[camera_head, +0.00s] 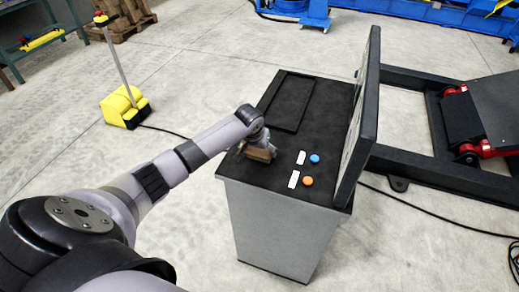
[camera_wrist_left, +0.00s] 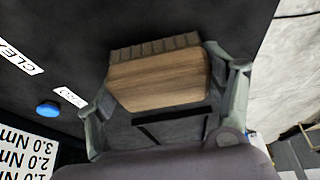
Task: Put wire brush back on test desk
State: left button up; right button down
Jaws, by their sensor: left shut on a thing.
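The wire brush (camera_head: 258,154) has a brown wooden block, and it is at the left front part of the desk's black top. It also shows in the left wrist view (camera_wrist_left: 160,80), with a dark bristle edge along its far side. My left gripper (camera_head: 262,147) is shut on the brush, with one finger on each side of the wood. The test desk (camera_head: 330,187) is a grey cabinet with a black top. I cannot tell whether the brush touches the top. My right gripper is not in view.
The desk top bears a blue button (camera_head: 315,159) and an orange button (camera_head: 307,181) with white labels. A dark recessed tray (camera_head: 291,102) lies at the back. An upright panel (camera_head: 362,120) stands along the right edge. A yellow pedestal (camera_head: 124,106) stands on the floor.

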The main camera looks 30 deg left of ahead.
pick_arm(q)
jog(key=o, duration=1.1)
jog(key=shift+f, duration=0.1)
jog(key=b+v, duration=0.1)
jog(key=v, duration=1.1)
